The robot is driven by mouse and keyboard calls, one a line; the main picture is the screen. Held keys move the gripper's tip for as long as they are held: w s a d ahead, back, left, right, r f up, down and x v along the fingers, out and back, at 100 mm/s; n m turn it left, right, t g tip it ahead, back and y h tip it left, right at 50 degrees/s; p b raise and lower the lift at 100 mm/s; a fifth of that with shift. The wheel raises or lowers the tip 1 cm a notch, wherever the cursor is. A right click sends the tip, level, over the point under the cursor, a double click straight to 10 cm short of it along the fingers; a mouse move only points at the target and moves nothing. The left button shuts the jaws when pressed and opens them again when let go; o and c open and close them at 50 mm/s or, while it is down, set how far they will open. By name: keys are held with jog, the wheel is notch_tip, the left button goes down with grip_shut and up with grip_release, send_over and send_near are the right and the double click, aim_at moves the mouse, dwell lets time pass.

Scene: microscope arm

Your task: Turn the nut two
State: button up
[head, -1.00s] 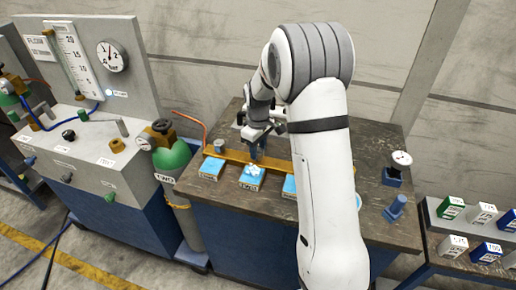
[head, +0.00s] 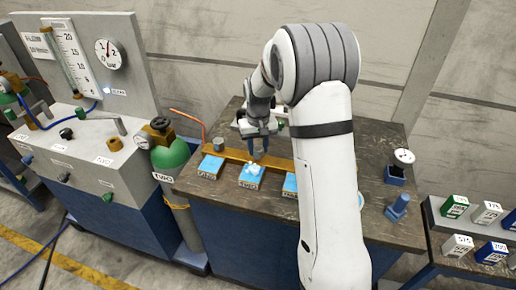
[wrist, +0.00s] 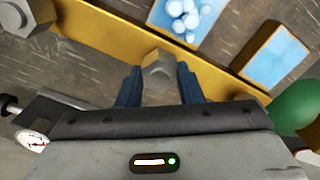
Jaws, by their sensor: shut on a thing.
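A brass-coloured bar (head: 232,154) runs along the dark workbench, and it crosses the wrist view (wrist: 100,42) at a slant. A grey hex nut (wrist: 158,68) sits on the bar, between the two blue fingers of my gripper (wrist: 158,88). My gripper (head: 257,147) points down at the bar in the head view and is shut on this nut. The nut's lower part is hidden by my gripper. Another grey hex nut (wrist: 20,14) is at the wrist view's upper left. No number on the held nut is readable.
Blue-topped blocks (head: 210,165) stand in front of the bar; the middle one bears white bubbles (head: 254,169). A green gas cylinder (head: 171,156) stands left of the bench.

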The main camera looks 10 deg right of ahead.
aim_at(258, 149)
jog(key=m+b, duration=0.1)
jog(key=m, duration=0.5)
jog(key=shift+m, duration=0.3)
jog(key=m, duration=0.5)
jog(key=shift+m+b, duration=0.4)
jog(key=o, duration=1)
notch_tip(258, 149, up, 8)
jog(key=shift+f, duration=0.1)
